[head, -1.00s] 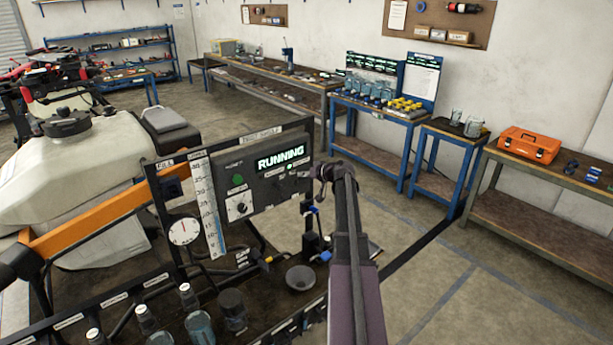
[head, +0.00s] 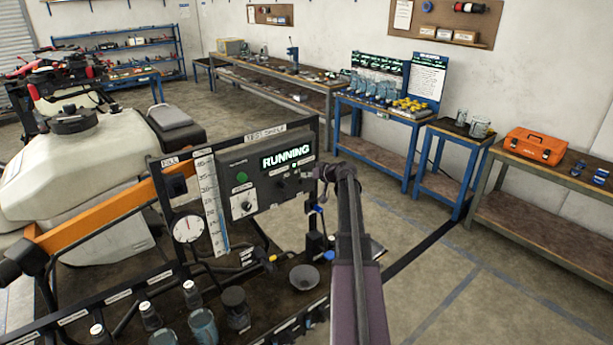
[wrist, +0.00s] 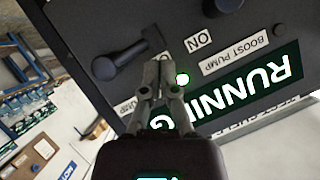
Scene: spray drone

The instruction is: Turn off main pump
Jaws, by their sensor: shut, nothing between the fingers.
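The dark control panel (head: 262,195) stands at the test bench, with a lit display (head: 286,157) reading RUNNING. In the wrist view the panel is turned over, and the display (wrist: 262,84) is partly hidden by my gripper. A green light (wrist: 182,79) is lit beside it. A black lever switch (wrist: 125,56) has a round pivot at the left and an arm reaching toward my fingertips. A label ending in PUMP (wrist: 126,107) is partly covered. My gripper (wrist: 158,66) is shut and empty, its tips close to the lever's end; contact cannot be told.
A second dark knob (wrist: 222,6) sits near labels ON and BOOST PUMP (wrist: 234,57). On the bench, a dial gauge (head: 188,229), a graduated tube, jars and a funnel (head: 304,277) stand around the panel. A white tank (head: 75,185) is at left.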

